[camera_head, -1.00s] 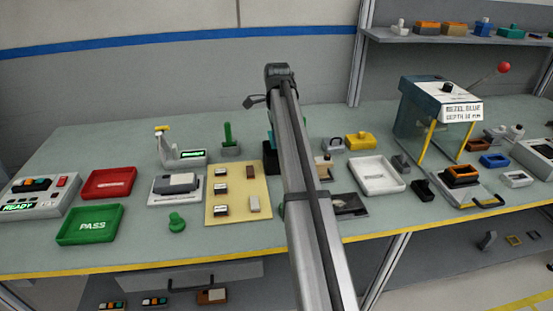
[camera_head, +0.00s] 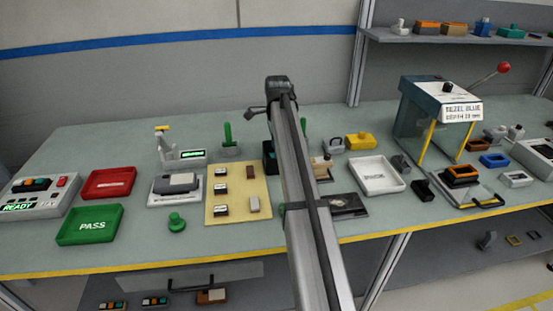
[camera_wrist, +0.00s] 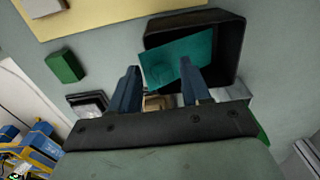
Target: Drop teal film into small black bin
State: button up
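The teal film (camera_wrist: 180,60) shows in the wrist view as a flat, tilted sheet at the small black bin (camera_wrist: 236,40). Most of it lies within the bin's outline, and its left end overlaps the left wall. I cannot tell how deep it sits. My gripper (camera_wrist: 160,90) is open, its two blue-grey fingers apart just short of the film, with no clear grip on it. In the head view, my arm hides most of the bin (camera_head: 269,160) and my fingertips; only a trace of teal shows there.
A beige board (camera_head: 238,192) with small parts lies left of the bin. A green handled piece (camera_head: 229,143) stands behind it. A white tray (camera_head: 377,175) and a yellow block (camera_head: 360,142) lie to the right. The bench between the green PASS tray (camera_head: 90,225) and board holds a green knob.

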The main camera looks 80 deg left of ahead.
notch_tip(320, 180, up, 14)
jog(key=shift+f, duration=0.1)
dwell(0.7)
dwell(0.5)
